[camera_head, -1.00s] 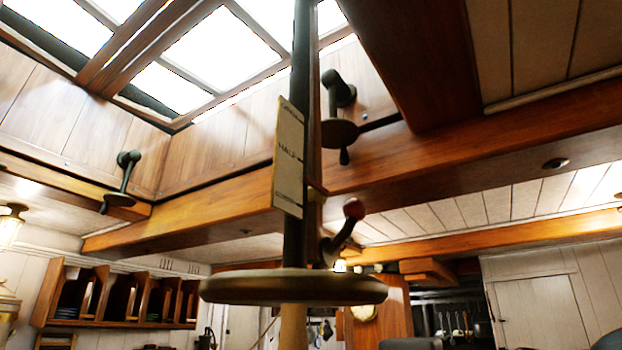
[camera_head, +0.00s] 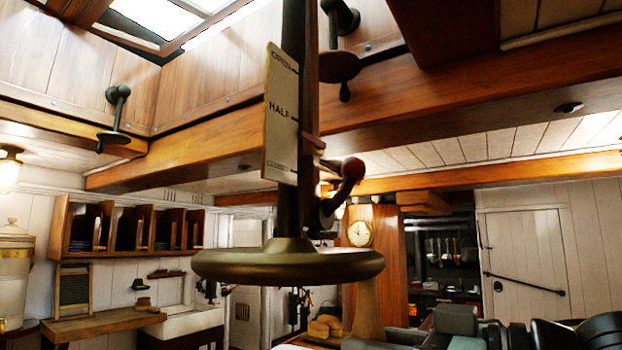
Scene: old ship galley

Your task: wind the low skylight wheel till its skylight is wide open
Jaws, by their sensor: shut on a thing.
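The low skylight wheel (camera_head: 288,265) is a flat, dark bronze disc on an upright dark shaft (camera_head: 292,215), in the middle of the view. Its pale wooden handle (camera_head: 367,300) hangs below the rim at the right front. My gripper (camera_head: 386,337) is low in the picture, reaching in from the right, and is shut on the handle's lower part; its fingertips are partly cut off by the bottom edge. A scale plate (camera_head: 280,120) carries OPEN, HALF and CLOSED marks. A red pointer (camera_head: 313,144) beside it stands between HALF and CLOSED. The skylight (camera_head: 165,18) shows only partly at top left.
A dark lever with a red knob (camera_head: 353,168) sits on the post behind the wheel. Two other cranks, one on the left (camera_head: 117,115) and one overhead (camera_head: 340,55), are mounted by the skylight. Wooden beams (camera_head: 440,95) cross overhead. A worktop with bread (camera_head: 325,327) lies beyond.

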